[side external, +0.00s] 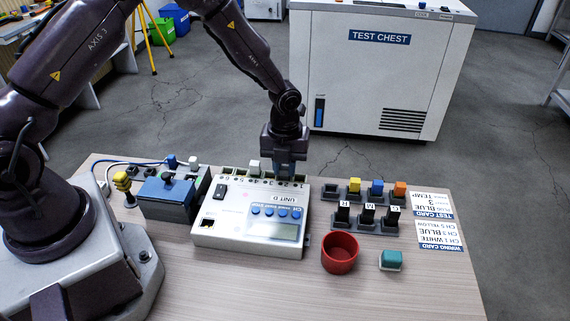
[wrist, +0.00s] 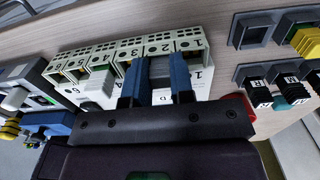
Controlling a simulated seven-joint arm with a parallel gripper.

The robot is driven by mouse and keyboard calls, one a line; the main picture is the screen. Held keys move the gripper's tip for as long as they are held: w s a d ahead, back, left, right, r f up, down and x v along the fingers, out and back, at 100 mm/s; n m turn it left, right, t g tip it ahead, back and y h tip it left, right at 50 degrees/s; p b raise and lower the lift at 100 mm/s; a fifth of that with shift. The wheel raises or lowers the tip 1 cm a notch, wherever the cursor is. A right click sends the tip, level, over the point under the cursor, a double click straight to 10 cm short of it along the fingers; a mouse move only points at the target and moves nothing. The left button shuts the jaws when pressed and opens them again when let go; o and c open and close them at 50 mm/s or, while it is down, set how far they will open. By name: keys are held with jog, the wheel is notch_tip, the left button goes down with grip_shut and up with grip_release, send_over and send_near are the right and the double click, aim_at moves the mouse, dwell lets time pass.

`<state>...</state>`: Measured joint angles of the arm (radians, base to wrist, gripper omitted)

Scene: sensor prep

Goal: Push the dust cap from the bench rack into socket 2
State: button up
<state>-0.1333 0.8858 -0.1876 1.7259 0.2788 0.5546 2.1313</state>
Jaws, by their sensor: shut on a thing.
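Unit D (side external: 245,222) is a white box on the bench with a row of numbered sockets along its far edge. My gripper (side external: 287,170) points down over the right part of that row. How deep the cap sits is hidden by the fingers. The bench rack (side external: 331,197) has an empty leftmost slot; yellow, blue and orange pieces fill the others.
A white plug (side external: 253,167) stands in the socket row left of my gripper. Labelled black pieces (side external: 367,214), a red cup (side external: 339,253) and a teal block (side external: 390,260) are to the right. A blue box (side external: 167,198) with cables is left. The front right bench is clear.

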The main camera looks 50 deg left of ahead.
jog(key=shift+f, duration=0.2)
jog(key=o, duration=1.1)
jog(key=shift+r, duration=3.55)
